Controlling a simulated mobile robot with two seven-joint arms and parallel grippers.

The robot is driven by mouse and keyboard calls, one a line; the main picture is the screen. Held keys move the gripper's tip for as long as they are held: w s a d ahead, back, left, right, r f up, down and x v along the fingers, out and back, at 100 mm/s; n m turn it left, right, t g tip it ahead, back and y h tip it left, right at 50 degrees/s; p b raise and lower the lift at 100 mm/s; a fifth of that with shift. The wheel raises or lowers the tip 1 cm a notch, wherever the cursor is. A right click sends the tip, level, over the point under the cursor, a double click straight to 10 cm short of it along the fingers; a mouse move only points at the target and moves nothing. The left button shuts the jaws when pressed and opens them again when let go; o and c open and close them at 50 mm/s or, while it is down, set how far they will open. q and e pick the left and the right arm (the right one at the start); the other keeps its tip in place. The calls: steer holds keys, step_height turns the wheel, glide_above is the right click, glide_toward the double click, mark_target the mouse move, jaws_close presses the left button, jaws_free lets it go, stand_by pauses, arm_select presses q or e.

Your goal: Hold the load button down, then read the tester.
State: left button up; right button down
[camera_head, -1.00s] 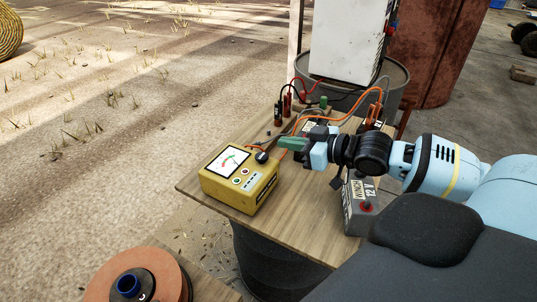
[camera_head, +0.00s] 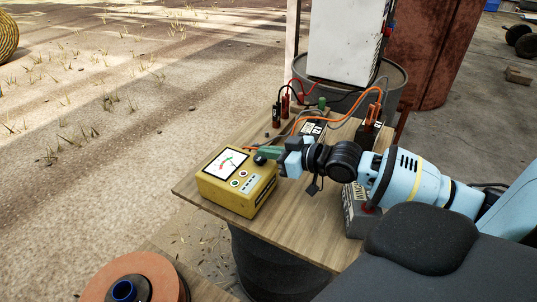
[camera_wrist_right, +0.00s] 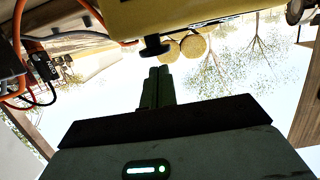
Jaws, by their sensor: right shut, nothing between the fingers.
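The yellow tester (camera_head: 238,196) sits at the left end of the wooden table. Its white dial (camera_head: 226,162) has a green and red scale; the needle is too small to read. A black round-topped button (camera_head: 261,158) stands at the tester's edge nearest my right gripper (camera_head: 268,151). The gripper's green fingers are shut and empty, close by the button. In the right wrist view the tester (camera_wrist_right: 200,18) hangs at the top, with the button (camera_wrist_right: 154,46) just beyond the fingertips (camera_wrist_right: 158,70); a small gap shows between them. My left gripper is out of view.
The wooden table (camera_head: 285,228) rests on a dark drum. A grey battery (camera_head: 356,214) stands at its right. Orange cables (camera_head: 345,97) and clamps (camera_head: 285,104) lie at the back, near a white cabinet (camera_head: 344,42). The table front is clear.

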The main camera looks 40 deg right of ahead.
steer(key=shift+f, duration=0.35)
steer(key=shift+f, duration=0.1)
